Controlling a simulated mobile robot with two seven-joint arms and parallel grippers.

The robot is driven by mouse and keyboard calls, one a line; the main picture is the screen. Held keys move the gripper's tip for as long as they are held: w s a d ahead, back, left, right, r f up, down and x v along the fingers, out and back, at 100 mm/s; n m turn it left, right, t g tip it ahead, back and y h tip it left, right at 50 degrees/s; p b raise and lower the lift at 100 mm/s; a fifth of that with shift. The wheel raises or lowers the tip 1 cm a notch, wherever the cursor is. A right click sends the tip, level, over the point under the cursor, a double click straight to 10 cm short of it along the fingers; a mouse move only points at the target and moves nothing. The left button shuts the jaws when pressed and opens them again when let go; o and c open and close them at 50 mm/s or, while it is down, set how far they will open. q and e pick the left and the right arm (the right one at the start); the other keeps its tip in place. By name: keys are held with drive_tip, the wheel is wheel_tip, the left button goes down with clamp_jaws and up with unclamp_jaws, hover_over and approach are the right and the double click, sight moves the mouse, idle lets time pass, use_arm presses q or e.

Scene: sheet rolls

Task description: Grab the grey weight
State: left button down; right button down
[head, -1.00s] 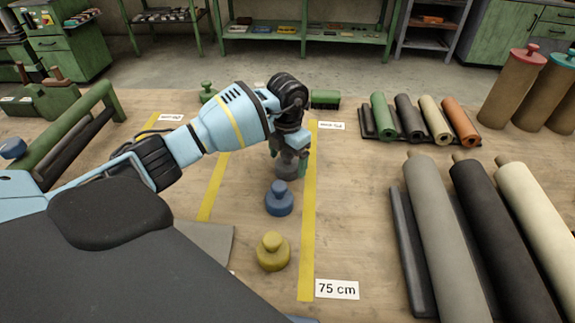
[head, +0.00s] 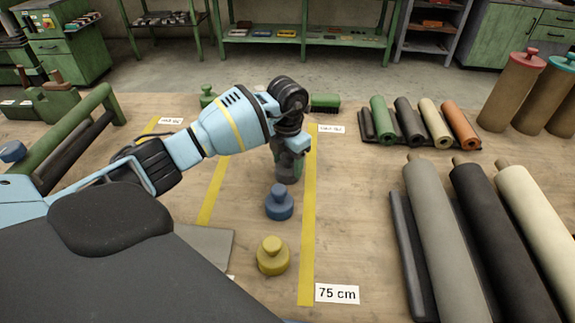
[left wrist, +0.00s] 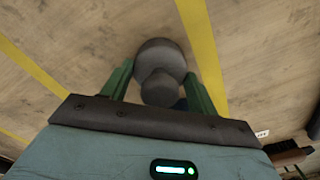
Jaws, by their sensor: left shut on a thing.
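My left gripper (head: 288,172) points down near the middle of the table, between two yellow tape lines. It is shut on the grey weight (left wrist: 160,55), whose round base and knob show between the green fingers in the left wrist view. In the head view the gripper mostly hides this weight, and I cannot tell whether it touches the table. A blue weight (head: 279,203) stands just in front of it, and a yellow weight (head: 273,256) stands nearer to me. My right gripper is not in view.
Large rolls in grey (head: 446,240), black (head: 505,240) and cream (head: 543,225) lie on the right. Small coloured rolls (head: 424,122) lie behind them. A green rack (head: 75,135) stands at the left. The table between the right tape and the large rolls is clear.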

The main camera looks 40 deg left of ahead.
use_arm(q)
wheel_tip(320, 180, up, 10)
drive_tip(key=shift+r, duration=0.15)
idle(0.4)
